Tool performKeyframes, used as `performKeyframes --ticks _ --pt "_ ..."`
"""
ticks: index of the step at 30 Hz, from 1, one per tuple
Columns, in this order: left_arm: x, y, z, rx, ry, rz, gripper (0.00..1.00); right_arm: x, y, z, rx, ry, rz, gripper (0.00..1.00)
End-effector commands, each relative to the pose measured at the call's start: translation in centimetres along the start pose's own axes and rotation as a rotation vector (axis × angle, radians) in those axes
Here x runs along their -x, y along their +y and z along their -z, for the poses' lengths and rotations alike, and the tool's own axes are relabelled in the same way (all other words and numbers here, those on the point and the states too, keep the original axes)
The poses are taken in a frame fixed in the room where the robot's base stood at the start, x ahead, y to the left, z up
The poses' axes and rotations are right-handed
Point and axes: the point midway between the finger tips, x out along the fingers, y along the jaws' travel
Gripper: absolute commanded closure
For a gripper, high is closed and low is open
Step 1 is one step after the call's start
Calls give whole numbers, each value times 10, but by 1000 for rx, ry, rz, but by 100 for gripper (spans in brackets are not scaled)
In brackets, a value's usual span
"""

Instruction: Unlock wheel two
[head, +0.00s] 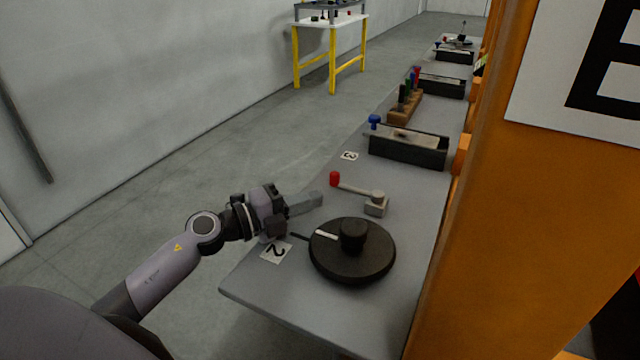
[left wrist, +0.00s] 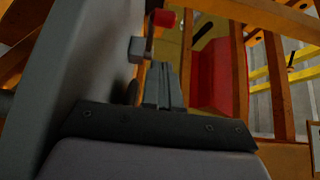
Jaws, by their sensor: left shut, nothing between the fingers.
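Wheel two is a black round wheel (head: 370,263) with a raised hub and a white mark, lying on the grey table beside the label "2" (head: 276,251). A thin dark rod points left from it. Behind the wheel, a lever with a red knob (head: 335,179) runs to a grey block (head: 376,205). My left gripper (head: 314,200) is shut and empty at the table's left edge, left of the wheel and just in front of the red knob, apart from both. In the left wrist view, its fingers (left wrist: 161,88) are together, with the red knob (left wrist: 163,18) beyond them.
Farther along the table (head: 255,280) are the label "3" (head: 349,156), a dark open box (head: 408,150) with a blue knob (head: 374,121), and a wooden rack (head: 405,108). An orange post (head: 480,220) borders the right side. The floor left of the table is clear.

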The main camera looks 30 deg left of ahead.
Motion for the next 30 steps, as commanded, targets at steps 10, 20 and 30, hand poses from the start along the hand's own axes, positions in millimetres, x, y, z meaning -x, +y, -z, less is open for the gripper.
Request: performKeyframes --ticks 10,20,30 --pt "-35 0 -21 1 -1 1 100 -1 0 -1 0 1 0 57" --pt "-42 0 -28 0 1 1 100 -2 0 -1 0 1 0 57" --pt "-42 0 -28 0 6 1 100 -3 0 -3 0 1 0 57"
